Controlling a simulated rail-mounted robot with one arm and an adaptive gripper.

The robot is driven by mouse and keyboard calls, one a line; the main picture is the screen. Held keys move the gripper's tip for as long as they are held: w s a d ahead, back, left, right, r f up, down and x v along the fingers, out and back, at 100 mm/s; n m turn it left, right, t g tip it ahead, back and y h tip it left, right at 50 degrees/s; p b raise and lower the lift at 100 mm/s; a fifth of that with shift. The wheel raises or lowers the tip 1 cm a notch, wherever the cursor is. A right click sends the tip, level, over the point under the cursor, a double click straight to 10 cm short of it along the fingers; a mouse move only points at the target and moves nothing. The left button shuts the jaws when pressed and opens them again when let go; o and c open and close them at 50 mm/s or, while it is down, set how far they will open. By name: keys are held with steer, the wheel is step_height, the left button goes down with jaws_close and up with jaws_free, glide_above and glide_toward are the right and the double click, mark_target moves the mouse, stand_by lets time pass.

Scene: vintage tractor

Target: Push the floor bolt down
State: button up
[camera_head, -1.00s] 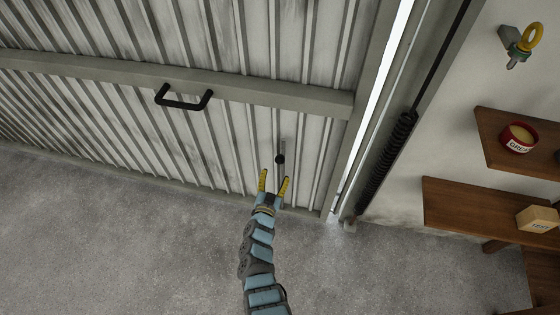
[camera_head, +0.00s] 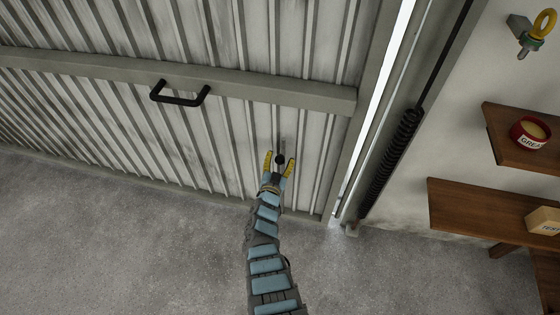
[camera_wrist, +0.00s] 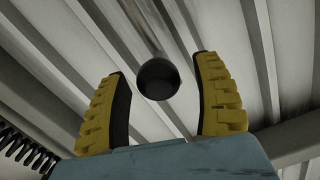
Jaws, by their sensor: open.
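The floor bolt shows as a black round knob (camera_head: 280,159) low on the corrugated door (camera_head: 225,130). A grey rod runs up from the knob along the door. My gripper (camera_head: 279,157) is open, with its two yellow fingers on either side of the knob in the head view. In the wrist view, the knob (camera_wrist: 158,79) sits between the fingertips, with clear gaps to both fingers. I cannot tell how far ahead of the fingertips it is. The bolt's lower end is hidden behind my gripper.
A black pull handle (camera_head: 180,94) sits on the door's crossbar (camera_head: 240,86). A black coil spring (camera_head: 395,150) runs beside the door at right. Wooden shelves (camera_head: 470,205) with a red tin (camera_head: 529,133) stand farther right. The concrete floor (camera_head: 120,245) at left is clear.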

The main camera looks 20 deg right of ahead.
jaws_close()
steer(key=shift+f, duration=0.2)
step_height(320, 180, down, 3)
steer(key=b, duration=0.3)
steer(key=shift+f, duration=0.2)
jaws_free()
